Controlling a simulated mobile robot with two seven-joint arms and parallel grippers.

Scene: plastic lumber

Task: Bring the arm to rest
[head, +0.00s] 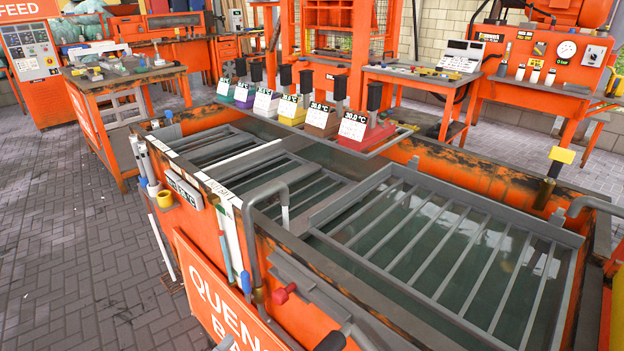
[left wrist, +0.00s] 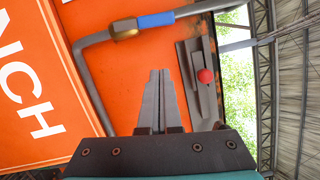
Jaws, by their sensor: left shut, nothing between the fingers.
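My left gripper (left wrist: 160,73) shows clearly in the left wrist view. Its two grey fingers lie together, shut, with nothing between them. The fingers point at the orange side wall of the quench bath (left wrist: 110,80), and I cannot tell the exact gap. A grey pipe with a brass fitting (left wrist: 125,29) and a blue sleeve (left wrist: 156,19) runs past the fingertips. A red knob (left wrist: 205,76) on a grey bracket is to their right. In the head view I cannot make out the left gripper for certain. My right gripper is in neither view.
The quench bath (head: 480,185) fills the front of the head view, with grey grates (head: 440,240) over liquid. Colored temperature blocks (head: 368,132) line its far edge. A bent grey pipe (head: 250,230) and a red knob (head: 283,292) stick out near its front. Paved floor (head: 70,260) is clear at left.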

